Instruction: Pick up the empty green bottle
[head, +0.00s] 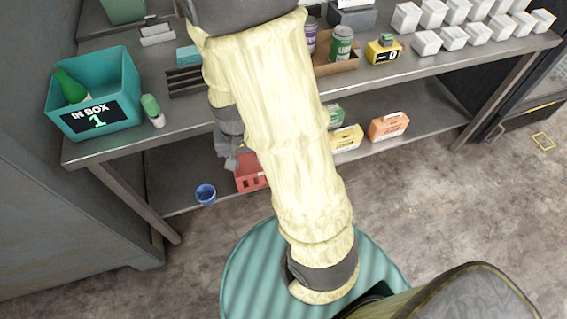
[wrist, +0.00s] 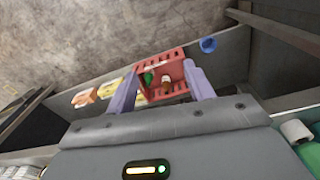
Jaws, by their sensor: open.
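A green bottle (head: 70,88) leans inside the teal box marked IN BOX 1 (head: 122,72) on the counter. A small white bottle with a green cap (head: 153,112) stands beside that box. In the wrist view, a small green item (wrist: 148,78), perhaps a bottle, lies in a red basket (wrist: 176,54). I cannot tell which green item is empty. The red basket also shows on the lower shelf in the head view (head: 250,176), mostly behind my arm. My gripper (wrist: 160,68) is open, its two fingers apart, pointing toward the basket with nothing held between them.
A blue cup (head: 205,194) sits at the lower shelf's front edge. Yellow (head: 346,138) and orange (head: 389,126) cartons stand right of the basket. The counter (head: 185,118) overhangs the shelf. Many white boxes (head: 426,43) fill the counter's right end.

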